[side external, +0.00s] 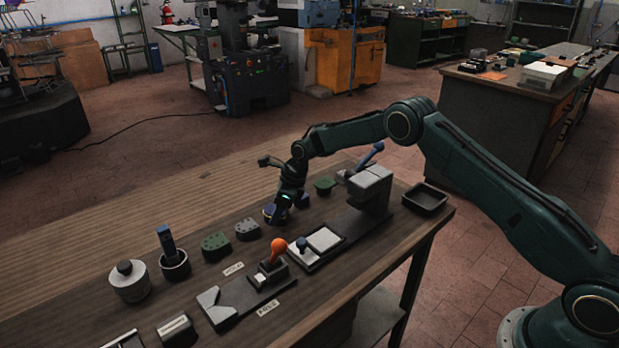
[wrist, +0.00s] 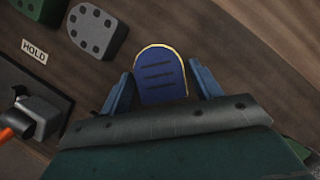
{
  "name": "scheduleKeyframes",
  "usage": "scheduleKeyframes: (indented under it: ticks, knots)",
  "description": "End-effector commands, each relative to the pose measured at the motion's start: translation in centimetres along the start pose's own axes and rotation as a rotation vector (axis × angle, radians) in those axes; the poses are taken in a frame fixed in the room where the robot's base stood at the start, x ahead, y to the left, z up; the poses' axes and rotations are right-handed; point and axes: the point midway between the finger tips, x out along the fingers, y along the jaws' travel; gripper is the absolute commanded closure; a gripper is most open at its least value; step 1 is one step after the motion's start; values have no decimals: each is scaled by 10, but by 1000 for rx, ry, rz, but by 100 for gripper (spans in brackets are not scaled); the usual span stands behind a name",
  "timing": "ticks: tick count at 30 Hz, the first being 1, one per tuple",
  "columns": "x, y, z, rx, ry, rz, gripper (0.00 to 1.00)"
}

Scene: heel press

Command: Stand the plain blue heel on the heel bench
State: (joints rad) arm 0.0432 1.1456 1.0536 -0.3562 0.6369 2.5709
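A blue heel (wrist: 160,76) with a thin yellow edge and several dark grooves lies flat on the bench in the wrist view; it also shows in the side view (side external: 269,212). My gripper (wrist: 160,70) is down over it, with one blue finger on each side. Narrow gaps seem to show between the fingers and the heel, whose near end is hidden. In the side view my gripper (side external: 283,208) partly covers it. Another dark blue piece (side external: 303,201) is just behind my gripper. I cannot tell which fixture is the heel bench.
Grey (side external: 247,230) and green (side external: 215,246) studded heels lie to the left. A fixture with an orange-knobbed lever (side external: 278,250) stands in front, with a "HOLD" label (wrist: 34,50) beside it. A grey press (side external: 370,188) and black tray (side external: 425,199) are right.

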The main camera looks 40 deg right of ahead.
Motion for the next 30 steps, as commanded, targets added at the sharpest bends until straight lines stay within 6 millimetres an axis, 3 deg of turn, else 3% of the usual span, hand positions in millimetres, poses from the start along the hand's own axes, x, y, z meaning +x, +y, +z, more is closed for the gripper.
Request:
scheduleKeyframes:
  ticks: [17,30]
  knots:
    - [-9,0,1,1,0,0,28]
    - [-66,0,1,0,-1,-1,28]
